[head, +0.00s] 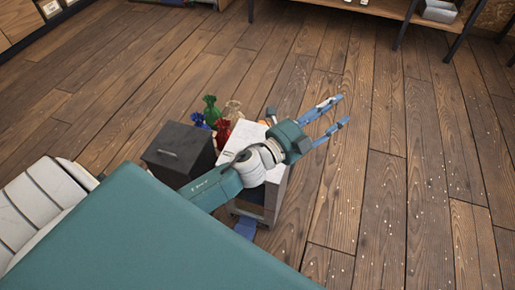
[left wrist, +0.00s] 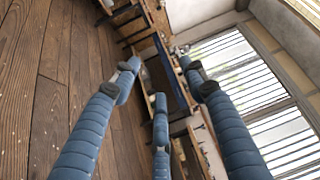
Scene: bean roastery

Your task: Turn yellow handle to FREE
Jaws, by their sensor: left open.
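My left gripper (head: 341,110) is open and empty, its blue fingers reaching out to the right over bare floor. It also shows in the left wrist view (left wrist: 160,80), with nothing between the fingers. My left arm crosses over a white-topped cabinet (head: 241,137) and hides much of it. No yellow handle can be clearly made out. A small orange patch (head: 271,114) shows at the cabinet's far edge, beside my wrist; I cannot tell what it is. My right gripper is not in view.
A dark grey box (head: 180,150) stands left of the cabinet. Green (head: 210,108), red (head: 223,132) and tan (head: 232,109) bags stand behind them. A shelf (head: 375,10) runs along the back. The plank floor (head: 420,170) at the right is clear apart from small pale specks.

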